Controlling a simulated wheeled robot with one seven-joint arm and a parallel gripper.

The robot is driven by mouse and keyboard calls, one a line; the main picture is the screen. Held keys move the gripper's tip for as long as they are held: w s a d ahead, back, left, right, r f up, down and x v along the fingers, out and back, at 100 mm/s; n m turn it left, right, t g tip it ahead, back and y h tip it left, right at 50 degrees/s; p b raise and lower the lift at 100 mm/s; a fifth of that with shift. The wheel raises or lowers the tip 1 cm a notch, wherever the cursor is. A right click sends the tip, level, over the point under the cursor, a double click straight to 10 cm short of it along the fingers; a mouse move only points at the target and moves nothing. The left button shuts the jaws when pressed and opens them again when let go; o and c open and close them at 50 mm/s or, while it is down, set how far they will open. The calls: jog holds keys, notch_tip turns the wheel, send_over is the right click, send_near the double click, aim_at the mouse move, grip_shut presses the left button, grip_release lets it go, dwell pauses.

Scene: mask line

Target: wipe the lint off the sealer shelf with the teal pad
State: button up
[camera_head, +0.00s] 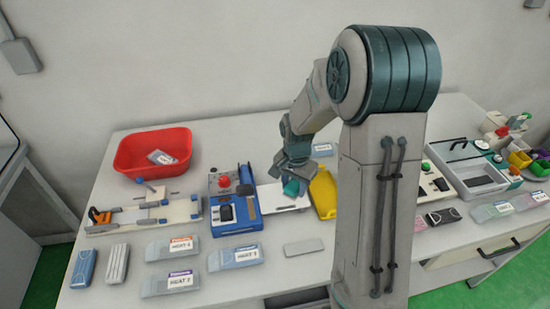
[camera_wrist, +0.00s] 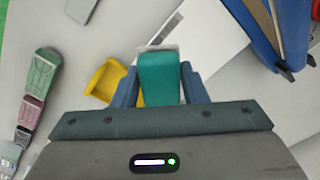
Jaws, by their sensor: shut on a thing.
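My gripper (camera_head: 293,168) is shut on the teal pad (camera_head: 291,188), low over the white sealer shelf (camera_head: 272,200). In the wrist view the teal pad (camera_wrist: 158,80) sits between the two blue fingers, and the shelf (camera_wrist: 200,35) spreads out beyond it. I cannot tell whether the pad touches the shelf. The blue sealer (camera_head: 234,228) with a red knob stands directly left of the shelf; its edge shows at upper right in the wrist view (camera_wrist: 262,28). No lint can be made out at this size; the pad and gripper hide part of the shelf.
A yellow container (camera_head: 324,194) stands close to the right of the shelf, also beside the fingers in the wrist view (camera_wrist: 104,82). A red bin (camera_head: 126,153) is at back left. Several labelled packs lie in front, near a grey plate (camera_head: 304,247). My arm hides the table's middle right.

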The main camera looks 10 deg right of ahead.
jog(key=shift+r+p, duration=0.65)
jog(key=shift+r, duration=0.8)
